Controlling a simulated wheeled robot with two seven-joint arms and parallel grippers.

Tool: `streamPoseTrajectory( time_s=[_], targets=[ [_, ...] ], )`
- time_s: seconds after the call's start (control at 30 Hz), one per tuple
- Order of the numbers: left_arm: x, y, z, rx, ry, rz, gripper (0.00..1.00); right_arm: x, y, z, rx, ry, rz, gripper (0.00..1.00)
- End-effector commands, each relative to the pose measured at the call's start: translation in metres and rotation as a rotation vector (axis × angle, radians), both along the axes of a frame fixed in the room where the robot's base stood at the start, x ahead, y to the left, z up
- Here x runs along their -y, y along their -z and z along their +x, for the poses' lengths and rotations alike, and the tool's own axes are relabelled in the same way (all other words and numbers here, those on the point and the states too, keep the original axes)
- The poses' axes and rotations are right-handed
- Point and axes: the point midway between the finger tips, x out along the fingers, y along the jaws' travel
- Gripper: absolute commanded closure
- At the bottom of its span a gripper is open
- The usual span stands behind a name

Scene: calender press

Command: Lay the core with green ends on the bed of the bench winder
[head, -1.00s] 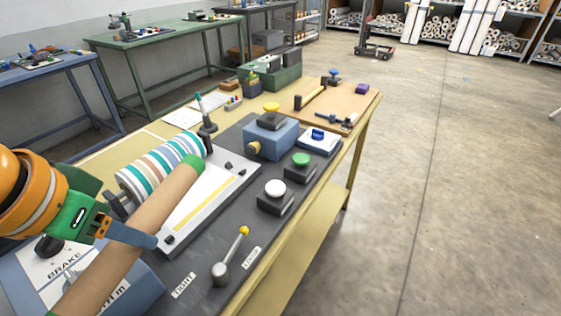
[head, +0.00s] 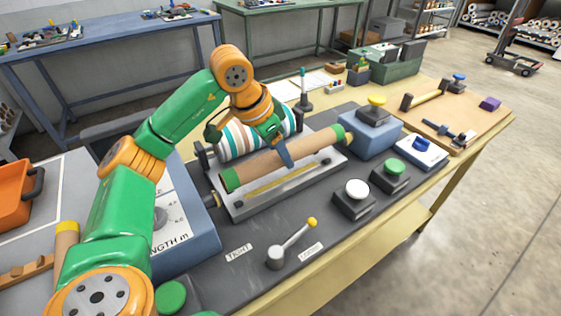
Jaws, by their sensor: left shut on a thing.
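The brown core with green ends (head: 255,170) lies lengthwise over the pale bed of the bench winder (head: 318,172), which has a yellow strip along it. My left gripper (head: 284,156) is shut around the core near its middle, reaching down from behind. The core's left green end is near the spindle of the blue brake box (head: 190,215), and its right green end is close to the blue block (head: 372,140) at the other end. I cannot tell whether the core touches the bed. My right gripper is not in view.
A lever with a yellow knob (head: 293,240) and black bases with white (head: 356,190) and green (head: 394,168) buttons stand in front. Another core with a yellow end (head: 67,232) is at lower left.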

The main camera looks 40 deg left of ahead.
Motion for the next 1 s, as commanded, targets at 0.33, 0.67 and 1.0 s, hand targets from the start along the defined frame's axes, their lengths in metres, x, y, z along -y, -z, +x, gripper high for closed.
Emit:
streamPoseTrajectory(
  time_s=[0.33, 0.67, 1.0],
  targets=[
    [0.000, 0.032, 0.001, 0.001, 0.001, 0.000, 1.00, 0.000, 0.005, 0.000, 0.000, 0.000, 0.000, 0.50],
    [0.000, 0.035, 0.001, 0.000, 0.000, -0.001, 0.19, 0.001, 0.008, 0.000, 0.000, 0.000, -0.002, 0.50],
    [0.000, 0.028, 0.001, 0.000, 0.000, -0.001, 0.19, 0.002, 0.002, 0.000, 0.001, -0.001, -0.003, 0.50]
  ],
)
